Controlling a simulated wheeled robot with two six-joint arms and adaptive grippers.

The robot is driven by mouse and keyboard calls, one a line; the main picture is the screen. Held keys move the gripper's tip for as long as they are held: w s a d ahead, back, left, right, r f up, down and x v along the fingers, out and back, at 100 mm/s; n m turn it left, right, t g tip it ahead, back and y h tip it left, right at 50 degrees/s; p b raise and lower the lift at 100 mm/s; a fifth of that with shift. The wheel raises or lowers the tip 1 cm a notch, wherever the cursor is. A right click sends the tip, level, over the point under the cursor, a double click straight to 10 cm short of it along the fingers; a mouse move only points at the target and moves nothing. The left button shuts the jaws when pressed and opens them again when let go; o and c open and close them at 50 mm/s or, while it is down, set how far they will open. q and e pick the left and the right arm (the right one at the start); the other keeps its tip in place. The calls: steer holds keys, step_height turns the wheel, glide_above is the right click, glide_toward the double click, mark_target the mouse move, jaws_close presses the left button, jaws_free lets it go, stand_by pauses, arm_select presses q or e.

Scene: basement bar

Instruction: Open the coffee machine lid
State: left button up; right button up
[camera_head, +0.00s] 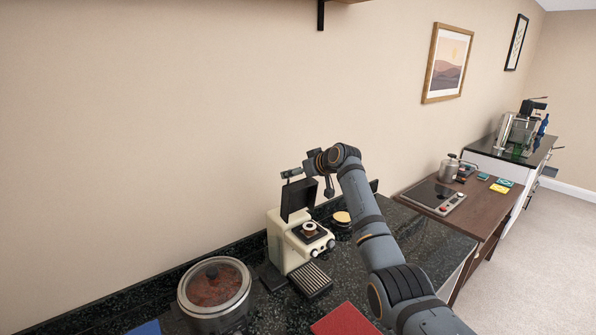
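The cream coffee machine (277,240) stands on the dark speckled counter, in the middle of the head view. Its dark lid (297,199) is raised, standing roughly upright at the back of the machine. The top of the machine is exposed, with a round metal part (310,229) on it. My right arm comes in from the lower right, and its gripper (328,186) is beside and just above the raised lid. Whether the gripper touches the lid, and whether its fingers are apart, I cannot tell. My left gripper is not in view.
A red item (345,320) lies at the front. A wooden table (478,206) with a hot plate (434,196) stands to the right. The wall is close behind.

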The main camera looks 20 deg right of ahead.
steer(key=shift+f, duration=0.25)
steer(key=o, duration=1.5)
steer(key=shift+s, duration=0.1)
steer(key=shift+o, duration=0.2)
steer(key=shift+r, duration=0.1)
steer(key=shift+s+d+r, duration=0.1)
steer(key=v, duration=1.1)
steer(key=shift+s+r, duration=0.15)
steer(key=shift+s, duration=0.15)
